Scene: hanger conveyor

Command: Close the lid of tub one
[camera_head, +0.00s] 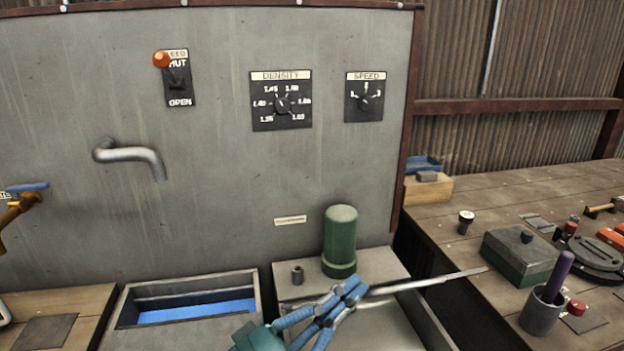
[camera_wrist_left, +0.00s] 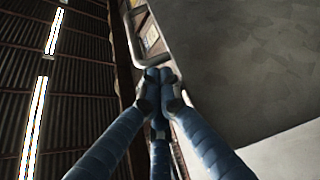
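A grey tub (camera_head: 120,318) with blue inside stands open at the lower left of the head view. To its right is a second grey tub (camera_head: 438,333), with a flat top behind its opening. I cannot read which tub is number one. A thin pale metal bar or lid edge (camera_head: 430,282) slants right from beside my left gripper (camera_head: 350,291). The left gripper's blue fingers reach over the second tub. My right gripper is out of view.
A green cylinder (camera_head: 340,240) and a small dark nut-like piece (camera_head: 297,275) stand behind the gripper. A spout (camera_head: 130,153) juts from the panel. The right bench (camera_head: 480,225) holds a green-grey box (camera_head: 520,257) and a cup (camera_head: 541,314).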

